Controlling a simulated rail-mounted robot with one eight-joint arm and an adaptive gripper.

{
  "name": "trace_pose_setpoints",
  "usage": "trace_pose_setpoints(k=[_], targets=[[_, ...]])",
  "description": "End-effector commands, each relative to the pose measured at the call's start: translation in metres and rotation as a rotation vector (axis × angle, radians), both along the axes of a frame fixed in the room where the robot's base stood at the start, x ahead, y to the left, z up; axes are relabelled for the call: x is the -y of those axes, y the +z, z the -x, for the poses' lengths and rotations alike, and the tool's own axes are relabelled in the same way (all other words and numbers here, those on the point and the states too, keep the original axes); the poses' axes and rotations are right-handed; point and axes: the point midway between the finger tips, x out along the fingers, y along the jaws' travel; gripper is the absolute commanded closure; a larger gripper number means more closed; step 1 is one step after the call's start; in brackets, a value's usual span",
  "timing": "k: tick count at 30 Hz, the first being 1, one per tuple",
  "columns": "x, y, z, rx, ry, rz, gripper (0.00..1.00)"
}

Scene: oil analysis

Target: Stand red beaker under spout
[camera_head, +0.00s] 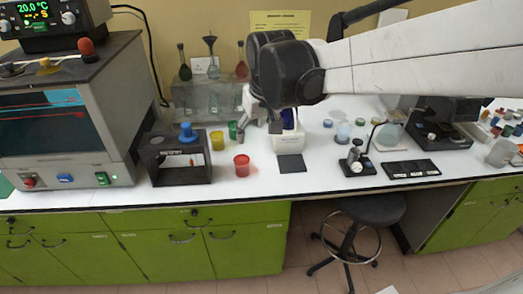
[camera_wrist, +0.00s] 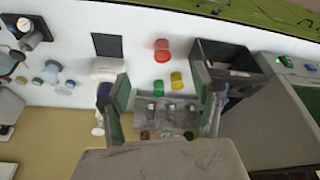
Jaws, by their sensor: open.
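The red beaker (camera_head: 242,165) stands upright on the white bench, in front of a green and a yellow beaker. It also shows in the wrist view (camera_wrist: 162,50), near the top middle. My gripper (camera_head: 259,126) is open and hangs above the bench, behind and to the right of the red beaker in the head view. In the wrist view its two fingers (camera_wrist: 163,108) are wide apart with nothing held between them. A dark open-fronted box (camera_head: 180,178) with a blue knob on top stands left of the beakers. I cannot clearly make out a spout.
The yellow beaker (camera_head: 217,140) and green beaker (camera_head: 232,130) stand close behind the red one. A grey rack with flasks (camera_head: 205,98) is at the wall. A large grey machine (camera_head: 75,125) stands left. A black pad (camera_head: 291,164) lies right. Bench in front of the red beaker is clear.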

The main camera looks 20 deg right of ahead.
Motion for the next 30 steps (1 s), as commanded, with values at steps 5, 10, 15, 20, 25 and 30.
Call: trace_pose_setpoints(k=[5,10,15,20,25,30], targets=[[0.0,0.01,0.048,0.069,-0.012,-0.005,0.38],[0.0,0.011,0.089,0.135,-0.025,-0.011,0.38],[-0.001,0.005,0.128,0.201,-0.037,-0.018,0.38],[-0.001,-0.004,0.154,0.253,-0.046,-0.023,0.38],[-0.001,-0.01,0.168,0.283,-0.052,-0.027,0.35],[-0.001,-0.012,0.171,0.291,-0.053,-0.028,0.33]])
